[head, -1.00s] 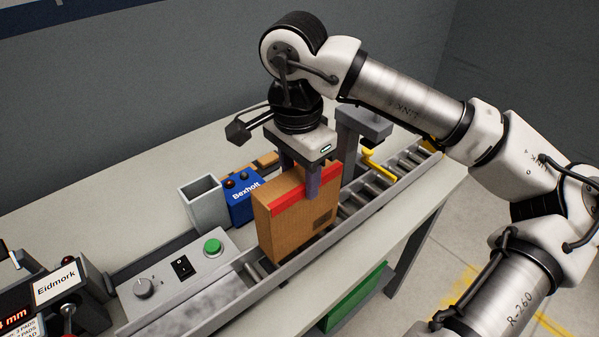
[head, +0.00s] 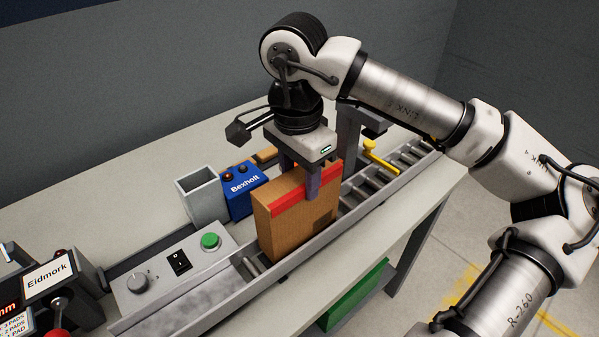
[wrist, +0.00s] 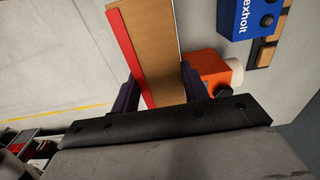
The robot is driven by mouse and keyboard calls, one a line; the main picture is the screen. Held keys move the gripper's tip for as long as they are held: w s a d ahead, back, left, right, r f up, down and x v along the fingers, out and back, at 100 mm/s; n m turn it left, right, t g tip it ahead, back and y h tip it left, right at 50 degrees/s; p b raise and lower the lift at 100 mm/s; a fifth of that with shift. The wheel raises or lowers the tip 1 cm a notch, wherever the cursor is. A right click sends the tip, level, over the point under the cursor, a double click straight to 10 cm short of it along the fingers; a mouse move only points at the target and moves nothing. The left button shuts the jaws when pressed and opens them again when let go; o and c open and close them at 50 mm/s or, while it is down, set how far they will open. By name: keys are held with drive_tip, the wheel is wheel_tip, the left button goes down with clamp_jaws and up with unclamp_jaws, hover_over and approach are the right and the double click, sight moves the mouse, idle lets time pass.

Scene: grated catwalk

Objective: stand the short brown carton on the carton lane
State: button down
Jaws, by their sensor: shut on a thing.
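The brown carton (head: 290,222) has a red band along its top edge and a dark printed patch on one face. It is upright over the carton lane (head: 213,289), a roller track between grey rails. Its lower edge is behind the near rail, so I cannot tell whether it touches the rollers. My gripper (head: 298,180) is above it, shut on its upper part. In the wrist view, the carton (wrist: 148,45) runs between the two dark fingers of my gripper (wrist: 160,90).
A blue Bexholt box (head: 243,190) and an open grey bin (head: 203,200) stand behind the lane. A control panel (head: 168,270) with a green button is at left. A yellow bar (head: 381,158) and grey post (head: 351,135) are by the lane. An orange object (wrist: 208,68) is near one finger.

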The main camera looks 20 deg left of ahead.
drive_tip(key=shift+f+b, duration=0.5)
drive_tip(key=shift+f, duration=0.15)
drive_tip(key=shift+r, duration=0.15)
drive_tip(key=shift+c, duration=1.3)
unclamp_jaws()
drive_tip(key=shift+r+p, duration=2.65)
drive_tip(key=shift+r, duration=1.4)
drive_tip(key=shift+s+f, duration=0.1)
